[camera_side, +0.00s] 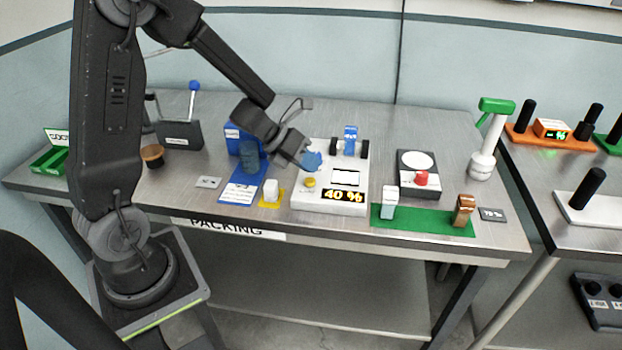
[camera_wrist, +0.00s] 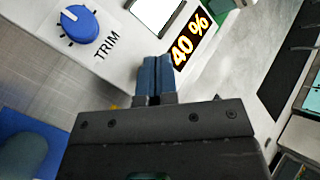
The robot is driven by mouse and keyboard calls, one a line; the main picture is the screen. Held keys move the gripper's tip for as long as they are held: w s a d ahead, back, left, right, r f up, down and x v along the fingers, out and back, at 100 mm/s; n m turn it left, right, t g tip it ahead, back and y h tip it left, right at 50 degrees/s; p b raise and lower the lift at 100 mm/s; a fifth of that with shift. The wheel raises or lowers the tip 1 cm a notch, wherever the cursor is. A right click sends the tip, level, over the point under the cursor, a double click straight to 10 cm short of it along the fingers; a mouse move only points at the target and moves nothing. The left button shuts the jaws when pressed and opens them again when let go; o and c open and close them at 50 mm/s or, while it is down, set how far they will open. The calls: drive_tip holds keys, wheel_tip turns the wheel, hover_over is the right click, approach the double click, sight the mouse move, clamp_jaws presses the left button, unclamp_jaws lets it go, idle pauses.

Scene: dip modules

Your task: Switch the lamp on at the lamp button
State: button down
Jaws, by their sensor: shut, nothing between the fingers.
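The black box (camera_side: 404,186) on the right half of the bench carries a white round disc (camera_side: 418,160) and a red button (camera_side: 421,178); this looks like the lamp and its button. I cannot tell whether the disc is lit. My gripper (camera_wrist: 155,62) is shut and empty, its blue fingers together. It is over the white panel (camera_side: 300,200), left of the black box and apart from it. In the side view the blue at my gripper's end overlaps the panel's knob area, so fingertips and knob are hard to separate.
The white panel has a blue TRIM knob (camera_wrist: 80,25), a yellow button (camera_side: 310,182) and a 40 % display (camera_side: 344,196). A green mat (camera_side: 425,221) with small blocks lies before the black box. A white-and-green post (camera_side: 483,160) stands right of it.

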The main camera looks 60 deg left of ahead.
wheel_tip(320, 180, up, 6)
idle(0.6)
wheel_tip(320, 180, up, 8)
drive_tip(key=n+t+y, duration=0.5)
drive_tip(key=n, duration=0.5)
hover_over(310, 178)
drive_tip(key=s+r+n+y, duration=0.3)
drive_tip(key=n, duration=0.5)
drive_tip(key=s+d+f+n+g+h, duration=0.1)
drive_tip(key=s+d+n+g, duration=0.2)
drive_tip(key=s+n, duration=0.4)
drive_tip(key=s+d+n+g+h, duration=0.2)
drive_tip(key=s+d+n+g, duration=0.2)
drive_tip(key=s+d+n, duration=0.2)
drive_tip(key=s+n, duration=0.2)
drive_tip(key=s, duration=0.1)
drive_tip(key=shift+s+f+n, duration=0.3)
drive_tip(key=shift+f, duration=0.1)
